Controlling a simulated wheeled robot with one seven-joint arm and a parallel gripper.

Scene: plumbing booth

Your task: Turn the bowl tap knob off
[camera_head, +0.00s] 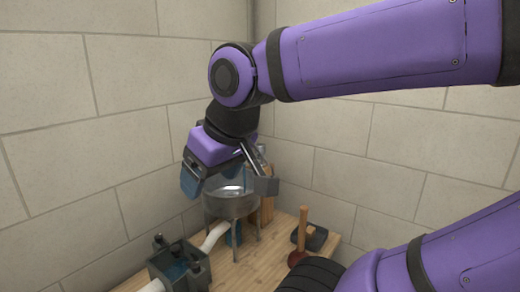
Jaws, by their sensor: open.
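My gripper (228,188) is in the corner, above the bowl, with its two fingers spread wide and nothing seen between them. A metal bowl (231,208) stands on thin legs on the wooden bench, just under and behind the fingers. A thin blue streak shows above the bowl between the fingers; I cannot tell whether it is water. The bowl tap knob cannot be made out and may be hidden behind my gripper.
A dark grey box (180,268) with several black knobs on top sits at the front left, joined to a white pipe (213,236). A plunger (301,238) stands to the right of the bowl on the wooden bench (250,262). Block walls close the corner behind.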

